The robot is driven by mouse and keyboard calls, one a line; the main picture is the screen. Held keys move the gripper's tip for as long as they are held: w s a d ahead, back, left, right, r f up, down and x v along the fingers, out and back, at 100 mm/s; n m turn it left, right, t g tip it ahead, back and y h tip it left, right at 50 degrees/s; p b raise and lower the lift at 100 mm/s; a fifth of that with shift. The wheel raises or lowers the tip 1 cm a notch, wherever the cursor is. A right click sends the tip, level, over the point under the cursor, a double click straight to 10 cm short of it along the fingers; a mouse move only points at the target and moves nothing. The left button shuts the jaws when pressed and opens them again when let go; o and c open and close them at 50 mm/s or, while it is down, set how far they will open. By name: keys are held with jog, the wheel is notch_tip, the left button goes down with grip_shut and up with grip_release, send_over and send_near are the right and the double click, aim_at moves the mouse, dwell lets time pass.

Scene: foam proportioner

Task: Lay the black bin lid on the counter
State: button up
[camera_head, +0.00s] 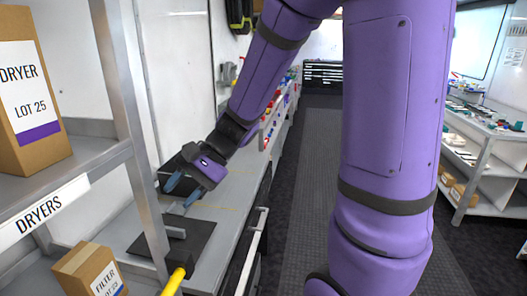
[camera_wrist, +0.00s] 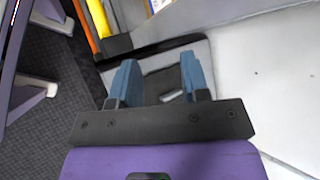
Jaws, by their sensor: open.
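The black bin lid (camera_head: 197,246) lies flat on the grey counter (camera_head: 226,208), near the shelf post. A raised grey handle (camera_head: 174,232) stands on it. My gripper (camera_head: 181,194) is above and just behind the lid, with its blue fingers apart and pointing down toward it. Nothing is seen held. In the wrist view my gripper (camera_wrist: 160,78) shows both blue fingers spread, with the dark lid (camera_wrist: 157,84) below and between them. The fingers hide part of it there. A black box-like shape (camera_head: 172,170) stands behind my gripper, partly hidden by it.
A shelf rack (camera_head: 128,125) stands close at the left, with a dryer box (camera_head: 30,90) and a smaller filter box (camera_head: 90,270). A yellow bar (camera_head: 176,281) is near the lid's front. Small coloured items line the counter's far end. The aisle floor (camera_head: 308,180) is clear.

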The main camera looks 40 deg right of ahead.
jog(key=s+d+r+n+t+h, duration=0.1)
jog(key=s+d+r+n+h, duration=0.3)
jog(key=s, duration=0.3)
jog(key=s+d+r+n+t+h, duration=0.2)
jog(key=s+d+r+n+h, duration=0.2)
jog(key=s+r+n+h, duration=0.1)
jog(key=s+r+n, duration=0.1)
jog(key=s+r, duration=0.1)
jog(key=s, duration=0.1)
jog(key=shift+s+d+r+t+h, duration=0.2)
jog(key=shift+d+r+t+h, duration=0.1)
jog(key=shift+d, duration=0.05)
jog(key=shift+w, duration=0.1)
